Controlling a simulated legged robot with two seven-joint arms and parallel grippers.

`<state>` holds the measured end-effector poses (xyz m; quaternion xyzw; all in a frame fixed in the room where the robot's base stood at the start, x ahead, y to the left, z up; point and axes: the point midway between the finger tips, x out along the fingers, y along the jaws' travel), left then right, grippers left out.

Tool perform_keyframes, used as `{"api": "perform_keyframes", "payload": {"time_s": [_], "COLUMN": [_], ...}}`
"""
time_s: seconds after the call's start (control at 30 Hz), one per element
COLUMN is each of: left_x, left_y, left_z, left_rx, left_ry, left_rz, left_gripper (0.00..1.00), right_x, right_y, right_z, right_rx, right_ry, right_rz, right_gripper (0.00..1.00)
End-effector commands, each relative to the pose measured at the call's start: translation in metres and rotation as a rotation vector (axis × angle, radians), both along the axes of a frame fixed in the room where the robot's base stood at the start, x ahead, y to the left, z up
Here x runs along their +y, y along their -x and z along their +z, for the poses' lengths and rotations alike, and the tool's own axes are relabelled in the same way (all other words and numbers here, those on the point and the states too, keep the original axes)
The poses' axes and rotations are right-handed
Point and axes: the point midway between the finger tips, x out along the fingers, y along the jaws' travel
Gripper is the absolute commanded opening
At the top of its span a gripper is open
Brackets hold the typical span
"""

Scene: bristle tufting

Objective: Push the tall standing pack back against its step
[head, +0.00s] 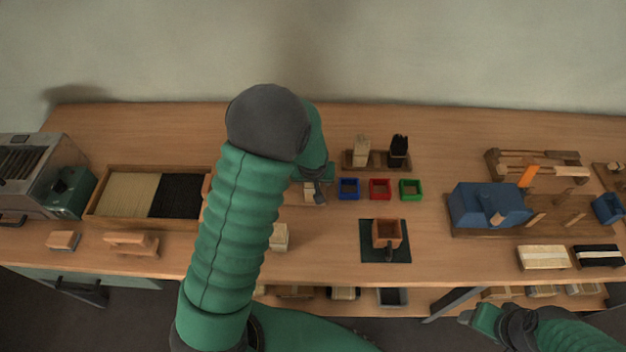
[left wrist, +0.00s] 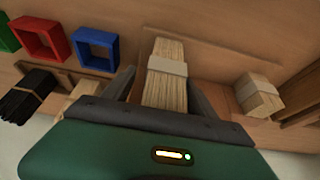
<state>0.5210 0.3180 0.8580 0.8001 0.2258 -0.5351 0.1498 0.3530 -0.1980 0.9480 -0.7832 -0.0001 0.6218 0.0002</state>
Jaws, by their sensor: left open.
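A tall pack of pale bristles with a light band (left wrist: 165,68) stands between the fingers of my left gripper (left wrist: 162,80) in the left wrist view. The gripper is open, with one finger on each side of the pack. I cannot tell whether either finger touches it. In the head view, my left gripper (head: 321,190) is by a pale pack (head: 308,190), partly covered by my arm. A low wooden edge (left wrist: 225,46) runs beside the pack in the left wrist view; any gap to it is unclear. My right gripper (head: 472,318) is at the lower right, its jaws indistinct.
Blue (head: 348,188), red (head: 380,189) and green (head: 410,189) frames sit right of my left gripper. A wooden stand (head: 378,164) behind them holds a pale and a black pack.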

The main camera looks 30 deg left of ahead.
Motion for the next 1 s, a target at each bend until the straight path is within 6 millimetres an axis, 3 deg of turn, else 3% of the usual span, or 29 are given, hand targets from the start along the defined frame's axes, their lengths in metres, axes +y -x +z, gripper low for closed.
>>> {"api": "perform_keyframes", "payload": {"time_s": [0.17,0.67,1.0], "left_x": [0.0007,0.0007,0.0017], "left_y": [0.0001,0.0003,-0.003], "left_z": [0.0001,-0.0001,0.0006], "left_rx": [0.0,0.001,0.0], "left_ry": [0.0,0.0,0.001], "left_rz": [0.001,0.001,0.002], "left_gripper": [0.66,0.02,0.0], "right_x": [-0.0001,0.0,0.0], "right_y": [0.0,0.0,0.0], "right_z": [0.0001,0.0001,0.0017], "right_rx": [0.0,0.0,0.0], "right_ry": [0.0,0.0,0.0], "right_rz": [0.0,0.0,0.0], "right_gripper": [0.62,0.62,0.62]}}
